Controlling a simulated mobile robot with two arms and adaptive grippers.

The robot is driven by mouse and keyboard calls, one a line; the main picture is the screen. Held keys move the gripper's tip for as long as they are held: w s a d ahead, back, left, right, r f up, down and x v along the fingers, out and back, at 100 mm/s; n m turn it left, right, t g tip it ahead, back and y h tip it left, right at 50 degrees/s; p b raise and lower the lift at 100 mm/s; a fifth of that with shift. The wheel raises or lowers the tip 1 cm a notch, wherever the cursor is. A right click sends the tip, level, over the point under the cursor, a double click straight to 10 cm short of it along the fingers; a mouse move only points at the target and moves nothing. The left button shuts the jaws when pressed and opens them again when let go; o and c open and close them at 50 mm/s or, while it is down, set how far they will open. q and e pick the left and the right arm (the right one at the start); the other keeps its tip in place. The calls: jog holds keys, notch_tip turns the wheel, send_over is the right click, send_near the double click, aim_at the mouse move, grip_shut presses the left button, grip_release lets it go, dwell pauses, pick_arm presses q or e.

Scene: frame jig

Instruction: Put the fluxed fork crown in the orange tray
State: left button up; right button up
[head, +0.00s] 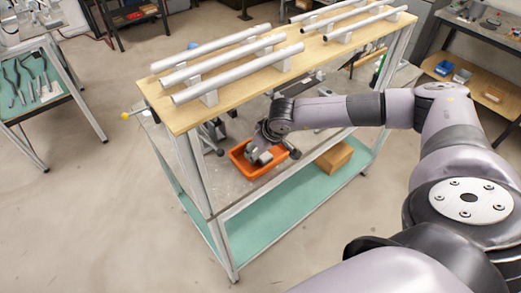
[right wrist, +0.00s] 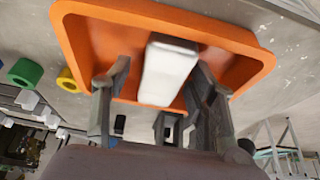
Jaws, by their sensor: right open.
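The orange tray (head: 241,165) sits on the middle shelf of the rack, and its rim fills the top of the right wrist view (right wrist: 150,12). A pale, block-like piece (right wrist: 168,68), which looks like the fork crown, lies over the tray floor; I cannot tell if it rests on it. Flux on it cannot be made out. My right gripper (right wrist: 161,78) is open at the tray, with a finger on each side of the piece. In the head view the right gripper (head: 262,154) is over the tray and partly covers it. My left gripper is not in view.
The wooden top shelf (head: 160,116) with several metal tubes overhangs the tray's shelf. A brown box (head: 335,157) stands on the lower right. A green ring (right wrist: 25,72) and a yellow ring (right wrist: 66,80) are beside the tray. The green bottom shelf (head: 262,222) is clear in front.

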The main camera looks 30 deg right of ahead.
jog(key=shift+s+d+r, duration=0.1)
jog(key=shift+s+r, duration=0.05)
jog(key=shift+r, duration=0.1)
jog(key=b+v, duration=0.3)
jog(key=v, duration=0.8)
jog(key=shift+r, duration=0.25)
jog(key=shift+s, duration=0.15)
